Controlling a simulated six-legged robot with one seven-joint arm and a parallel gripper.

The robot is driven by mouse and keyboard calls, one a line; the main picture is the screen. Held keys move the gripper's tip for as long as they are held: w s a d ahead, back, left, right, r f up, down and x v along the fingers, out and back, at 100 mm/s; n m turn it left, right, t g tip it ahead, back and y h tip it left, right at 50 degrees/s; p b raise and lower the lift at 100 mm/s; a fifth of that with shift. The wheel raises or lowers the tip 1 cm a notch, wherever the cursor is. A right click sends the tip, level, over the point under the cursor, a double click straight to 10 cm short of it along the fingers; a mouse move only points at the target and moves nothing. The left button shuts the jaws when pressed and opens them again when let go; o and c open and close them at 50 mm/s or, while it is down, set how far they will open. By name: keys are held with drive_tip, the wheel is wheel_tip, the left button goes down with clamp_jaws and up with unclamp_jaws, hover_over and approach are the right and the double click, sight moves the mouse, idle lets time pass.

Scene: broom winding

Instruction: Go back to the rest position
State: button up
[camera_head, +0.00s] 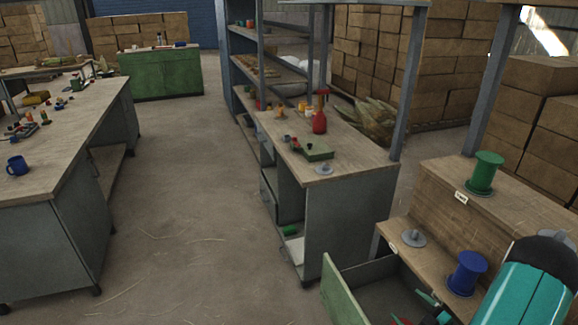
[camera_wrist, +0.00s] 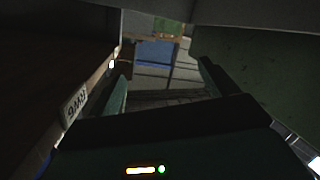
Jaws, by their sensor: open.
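My gripper (camera_head: 428,312) is at the bottom right of the head view, low over the open drawer, with my teal arm beside it. In the wrist view my gripper (camera_wrist: 165,85) shows two dark green fingers spread apart with nothing seen between them. The open drawer (camera_head: 345,290) has a green front and a dark inside, partly hidden by my arm. A blue spool (camera_head: 467,273) stands on the lower wooden step, close to my arm. A green spool (camera_head: 484,173) stands on the upper step.
A grey disc with a peg (camera_head: 413,238) sits on the lower step. Another bench with a blue mug (camera_head: 17,166) is at left. The floor (camera_head: 185,220) between the benches is clear.

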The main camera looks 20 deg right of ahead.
drive_tip(key=w+r+g+h, duration=0.3)
drive_tip(key=w+r+h, duration=0.1)
drive_tip(key=w+r, duration=0.8)
drive_tip(key=a+r+m+g+h, duration=0.25)
drive_tip(key=a+r, duration=0.35)
drive_tip(key=r, duration=0.6)
drive_tip(key=s+a+r+m+g, duration=0.1)
drive_tip(key=s+a+r+m, duration=0.1)
drive_tip(key=s+a+r, duration=0.3)
drive_tip(key=s+a+r+m+g, duration=0.1)
drive_tip(key=a+r, duration=0.2)
drive_tip(key=a, duration=0.4)
drive_tip(key=s+a+r+m+g+y, duration=0.1)
drive_tip(key=s+a+y, duration=0.1)
drive_tip(key=s+a, duration=0.5)
drive_tip(key=s+a+r+g+y, duration=0.1)
drive_tip(key=s+a, duration=0.5)
drive_tip(key=a, duration=0.1)
drive_tip(key=shift+s+a+r+m+g+y, duration=0.25)
drive_tip(key=shift+s+r+m+g+y, duration=0.05)
drive_tip(key=shift+s+m+g+y, duration=0.05)
